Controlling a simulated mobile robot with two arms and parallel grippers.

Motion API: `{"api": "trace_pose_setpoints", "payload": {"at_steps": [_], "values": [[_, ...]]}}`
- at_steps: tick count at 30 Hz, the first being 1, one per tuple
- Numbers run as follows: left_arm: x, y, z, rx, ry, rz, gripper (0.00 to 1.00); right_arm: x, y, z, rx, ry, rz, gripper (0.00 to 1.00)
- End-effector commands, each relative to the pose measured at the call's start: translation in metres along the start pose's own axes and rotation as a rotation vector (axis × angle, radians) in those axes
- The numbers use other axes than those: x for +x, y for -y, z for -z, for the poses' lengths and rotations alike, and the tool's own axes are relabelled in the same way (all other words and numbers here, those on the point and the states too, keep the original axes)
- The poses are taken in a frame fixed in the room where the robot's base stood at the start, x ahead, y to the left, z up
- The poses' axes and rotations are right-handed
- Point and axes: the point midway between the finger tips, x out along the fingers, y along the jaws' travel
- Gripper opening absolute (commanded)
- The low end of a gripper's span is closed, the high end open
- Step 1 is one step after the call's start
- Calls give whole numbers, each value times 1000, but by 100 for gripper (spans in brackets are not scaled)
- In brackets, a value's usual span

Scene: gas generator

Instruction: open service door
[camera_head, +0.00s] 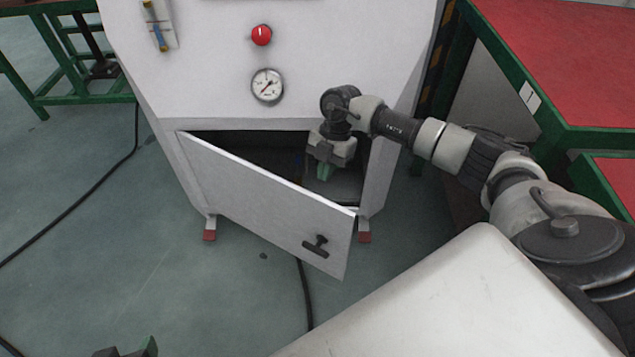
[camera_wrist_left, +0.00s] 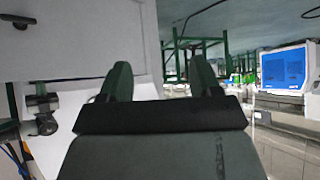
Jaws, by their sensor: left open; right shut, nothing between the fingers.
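The white service door (camera_head: 265,203) at the bottom of the white cabinet is partly open, swung outward from its left edge. Its dark T-shaped handle (camera_head: 316,246) is near the free right edge. My right gripper (camera_head: 325,172) is shut and empty, pointing down in the opening behind the door's top edge. Whether it touches the door I cannot tell. My left gripper shows only as a tip at the bottom edge of the head view (camera_head: 128,350). In the left wrist view it is open (camera_wrist_left: 163,82), with nothing between its fingers.
The cabinet front (camera_head: 200,70) carries a red button (camera_head: 261,35) and a round gauge (camera_head: 267,86). A red-topped green table (camera_head: 575,60) stands close on the right. A black cable (camera_head: 304,295) lies below the door. Floor on the left is mostly free.

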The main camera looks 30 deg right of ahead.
Motion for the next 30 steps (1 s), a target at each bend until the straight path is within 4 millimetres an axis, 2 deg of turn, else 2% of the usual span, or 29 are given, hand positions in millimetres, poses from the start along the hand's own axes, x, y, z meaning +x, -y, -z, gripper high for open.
{"api": "trace_pose_setpoints", "payload": {"at_steps": [1,3,9,25,30], "values": [[1,0,2,0,-16,-1,64,3,0,11,-8,-1,-1,0],[2,-1,6,0,-38,-2,64,6,0,20,-7,-1,-1,0],[3,-2,12,1,-81,-4,64,11,0,34,-4,-1,-2,0],[2,-2,12,1,-68,-4,64,11,-1,37,1,-2,-3,0],[-5,1,-8,-1,66,3,64,12,-2,42,21,-3,-10,0]]}}
